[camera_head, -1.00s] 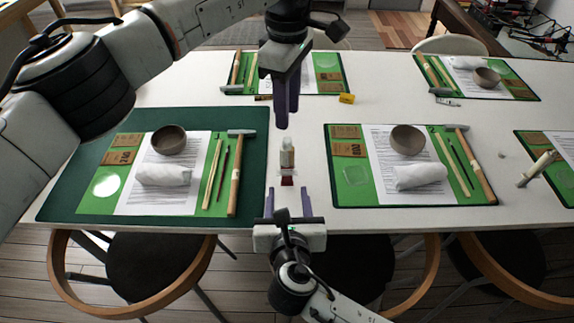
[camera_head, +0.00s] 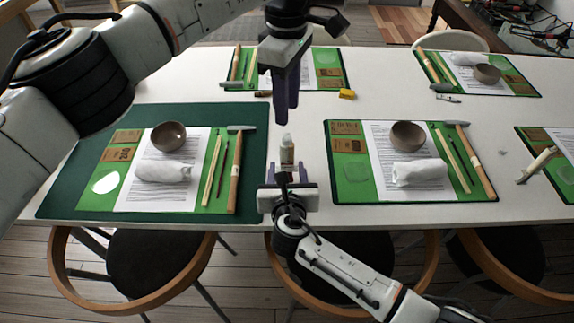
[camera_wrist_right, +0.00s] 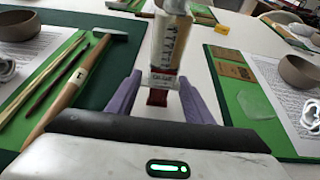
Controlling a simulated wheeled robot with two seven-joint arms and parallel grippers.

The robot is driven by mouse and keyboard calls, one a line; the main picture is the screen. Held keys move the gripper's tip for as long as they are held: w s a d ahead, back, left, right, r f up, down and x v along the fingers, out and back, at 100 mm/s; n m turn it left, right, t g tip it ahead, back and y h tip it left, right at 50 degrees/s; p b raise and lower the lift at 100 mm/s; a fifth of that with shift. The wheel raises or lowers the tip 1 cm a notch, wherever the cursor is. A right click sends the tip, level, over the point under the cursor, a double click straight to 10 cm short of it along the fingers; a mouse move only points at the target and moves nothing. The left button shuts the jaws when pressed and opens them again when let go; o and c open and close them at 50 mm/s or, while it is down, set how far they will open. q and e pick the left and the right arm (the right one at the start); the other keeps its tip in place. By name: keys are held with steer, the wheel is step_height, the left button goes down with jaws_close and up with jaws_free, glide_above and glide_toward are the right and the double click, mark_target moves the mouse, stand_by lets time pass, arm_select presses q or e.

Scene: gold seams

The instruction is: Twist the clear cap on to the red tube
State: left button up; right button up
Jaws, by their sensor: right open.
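A small pale bottle-like piece with a printed label (camera_head: 287,152) stands near the table's front edge; it also shows in the right wrist view (camera_wrist_right: 170,42). A red piece (camera_wrist_right: 159,92) shows just below it in the right wrist view, with a pale, clear-looking band; I cannot tell whether they are joined. My right gripper (camera_head: 287,172) is open, its purple fingers on either side of the red piece and apart from it. In the head view it hides the red piece. My left gripper (camera_head: 286,115) hangs above and behind the bottle, pointing down; its finger gap is unclear.
A dark green mat (camera_head: 55,205) with bowl, cloth and tools lies left. Another green mat (camera_head: 345,198) with similar items lies right. A yellow block (camera_head: 347,94) sits behind. Chairs (camera_head: 150,265) stand at the front edge.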

mark_target(287, 136)
jaws_close()
arm_select(q)
steer(key=n, duration=0.5)
steer(key=shift+n, duration=0.3)
steer(key=n, duration=1.2)
steer(key=shift+n, duration=0.3)
steer(key=n, duration=0.4)
steer(key=shift+f, duration=0.1)
steer(key=shift+f, duration=3.9)
steer(key=shift+c, duration=0.4)
